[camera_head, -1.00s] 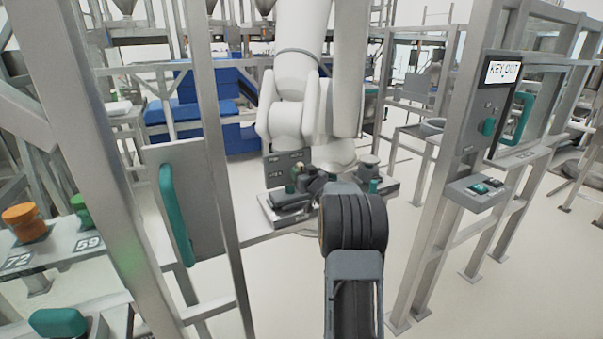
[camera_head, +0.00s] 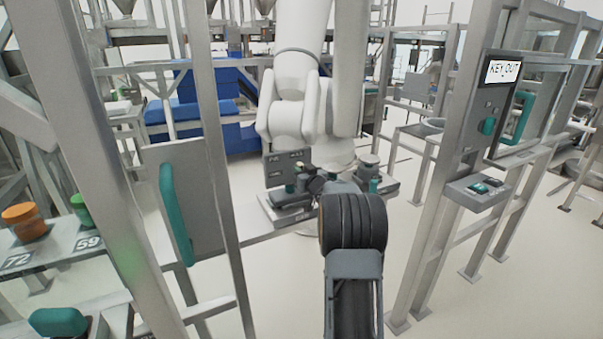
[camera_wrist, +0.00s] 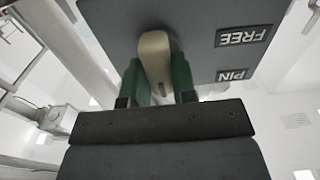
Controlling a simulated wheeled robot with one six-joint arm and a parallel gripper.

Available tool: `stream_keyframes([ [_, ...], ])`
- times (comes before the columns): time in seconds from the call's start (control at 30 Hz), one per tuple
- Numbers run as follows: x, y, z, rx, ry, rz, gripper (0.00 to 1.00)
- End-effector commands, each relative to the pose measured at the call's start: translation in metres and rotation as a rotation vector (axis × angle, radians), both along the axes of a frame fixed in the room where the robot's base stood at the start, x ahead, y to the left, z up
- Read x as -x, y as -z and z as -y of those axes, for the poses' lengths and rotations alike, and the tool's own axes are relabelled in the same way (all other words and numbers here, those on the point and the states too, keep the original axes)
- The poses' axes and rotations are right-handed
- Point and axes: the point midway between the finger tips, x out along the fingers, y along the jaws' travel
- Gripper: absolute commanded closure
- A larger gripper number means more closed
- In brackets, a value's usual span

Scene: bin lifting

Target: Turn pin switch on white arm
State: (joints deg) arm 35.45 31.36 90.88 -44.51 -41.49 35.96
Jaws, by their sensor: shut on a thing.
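The pin switch is a beige knob (camera_wrist: 155,62) on a dark grey panel (camera_wrist: 205,35) in the wrist view. The labels "FREE" and "PIN" appear upside down to the knob's right. My gripper (camera_wrist: 157,80) has its green fingers on both sides of the knob, shut on it. The knob's long side runs roughly up and down in that view. In the head view the panel (camera_head: 283,164) sits low in front of the white arm (camera_head: 297,85). My gripper (camera_head: 298,180) is at the panel's lower right, partly hidden by my own dark arm.
A grey table edge (camera_head: 255,227) with several small fixtures lies under the white arm. A metal post with a "KEY OUT" sign (camera_head: 502,71) stands on the right. A gate with a teal handle (camera_head: 175,213) and upright posts stand on the left.

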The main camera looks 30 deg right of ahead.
Motion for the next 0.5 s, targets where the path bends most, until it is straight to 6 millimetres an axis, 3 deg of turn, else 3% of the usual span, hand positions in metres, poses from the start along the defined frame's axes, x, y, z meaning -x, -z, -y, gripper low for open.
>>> stream_keyframes([
  [0.27,-0.0001,0.0032,-0.0009,0.114,0.000,-0.016,0.98],
  [0.5,-0.0003,0.0049,-0.0027,0.322,0.001,-0.043,0.98],
])
